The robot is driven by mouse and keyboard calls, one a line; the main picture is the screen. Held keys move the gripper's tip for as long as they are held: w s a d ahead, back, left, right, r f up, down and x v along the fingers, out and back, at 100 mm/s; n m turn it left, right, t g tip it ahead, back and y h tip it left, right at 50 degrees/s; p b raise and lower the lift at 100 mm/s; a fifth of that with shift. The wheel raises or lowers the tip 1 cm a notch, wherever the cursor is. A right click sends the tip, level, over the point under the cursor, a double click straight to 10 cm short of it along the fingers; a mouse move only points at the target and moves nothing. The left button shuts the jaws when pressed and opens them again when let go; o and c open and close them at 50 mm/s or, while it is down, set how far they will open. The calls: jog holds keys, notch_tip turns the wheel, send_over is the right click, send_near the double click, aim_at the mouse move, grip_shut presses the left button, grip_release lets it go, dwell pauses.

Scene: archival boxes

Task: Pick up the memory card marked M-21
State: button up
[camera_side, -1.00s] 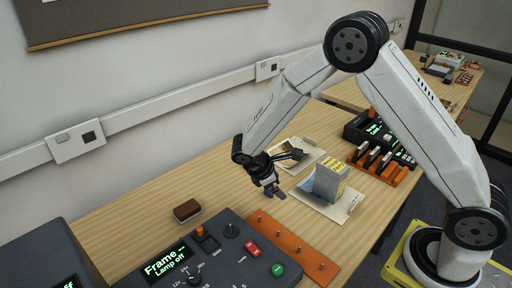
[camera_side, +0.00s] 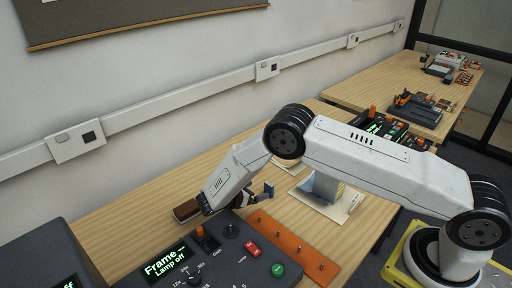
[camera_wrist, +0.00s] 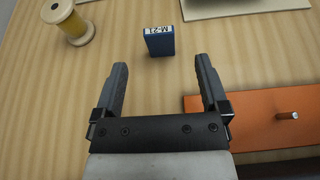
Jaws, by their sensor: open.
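In the wrist view, a small blue memory card (camera_wrist: 159,42) stands on the wooden table with its white M-21 label on top, reading upside down. My gripper (camera_wrist: 162,66) is open and empty, its two grey fingers apart. The card lies just beyond the fingertips, roughly centred between them, and nothing touches it. In the side view, my gripper (camera_side: 258,196) is low over the table behind the control panel. I cannot make out the card there.
A yellow spool (camera_wrist: 77,27) stands left of the card. An orange board (camera_wrist: 262,118) with a metal peg lies close to the right finger. A pale flat item (camera_wrist: 240,5) is at the top right. In the side view, the dark control panel (camera_side: 215,270) stands in front.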

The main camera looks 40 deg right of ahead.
aim_at(268, 186)
jog(key=shift+x, duration=1.3)
jog(key=shift+d, duration=0.1)
jog(key=shift+x, duration=2.55)
jog(key=shift+c, duration=0.2)
grip_shut()
jog(key=shift+r, duration=0.1)
